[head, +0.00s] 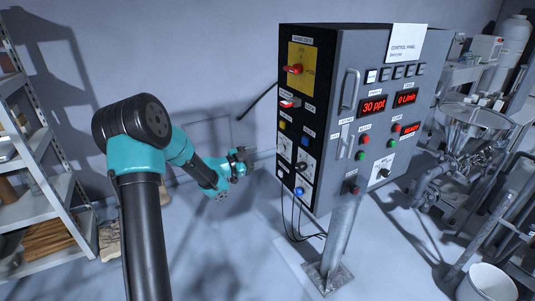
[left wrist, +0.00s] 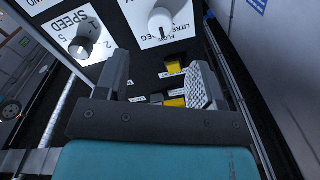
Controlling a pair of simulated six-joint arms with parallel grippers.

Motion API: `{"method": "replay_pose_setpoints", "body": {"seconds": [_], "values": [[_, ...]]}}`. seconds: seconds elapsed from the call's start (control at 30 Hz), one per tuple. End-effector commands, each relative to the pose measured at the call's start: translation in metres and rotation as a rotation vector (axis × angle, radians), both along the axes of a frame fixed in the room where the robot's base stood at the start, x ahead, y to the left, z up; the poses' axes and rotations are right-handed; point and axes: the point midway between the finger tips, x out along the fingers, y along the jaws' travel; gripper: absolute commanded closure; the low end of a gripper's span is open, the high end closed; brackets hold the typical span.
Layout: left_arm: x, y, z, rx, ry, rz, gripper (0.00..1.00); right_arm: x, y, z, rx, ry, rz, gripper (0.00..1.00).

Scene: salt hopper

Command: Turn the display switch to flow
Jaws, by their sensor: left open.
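The control panel (head: 340,110) is a grey cabinet on a post in the head view, with knobs and buttons on two faces. My left gripper (head: 243,160) is left of its dark side face, apart from it. In the left wrist view my left gripper (left wrist: 160,78) is open and empty. Beyond it are a knob on a white plate (left wrist: 161,22), whose plate reads FLOW, and a SPEED knob (left wrist: 85,40). The front face has a black knob on a white plate (head: 382,173); its label is too small to read. I cannot tell which knob is the display switch.
The side face also has a red handle on a yellow plate (head: 293,69), a red rocker (head: 290,103) and a blue button (head: 299,191). A shelf (head: 40,195) stands left; a metal hopper (head: 475,118) stands right.

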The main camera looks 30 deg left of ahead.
Motion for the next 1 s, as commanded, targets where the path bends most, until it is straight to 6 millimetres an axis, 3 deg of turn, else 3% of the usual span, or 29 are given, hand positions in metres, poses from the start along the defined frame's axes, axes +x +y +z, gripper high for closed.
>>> {"method": "replay_pose_setpoints", "body": {"seconds": [0.2,0.4,1.0], "values": [[-0.039,0.021,-0.001,0.0,0.0,0.004,0.38,0.0,0.0,0.0,0.0,0.0,0.0,0.57],[-0.061,0.032,-0.001,0.0,0.0,0.001,0.38,0.0,0.0,0.0,0.0,0.0,0.0,0.57],[-0.067,0.034,-0.002,-0.001,0.0,0.0,0.38,0.0,0.0,0.0,0.0,0.0,0.0,0.57]]}}
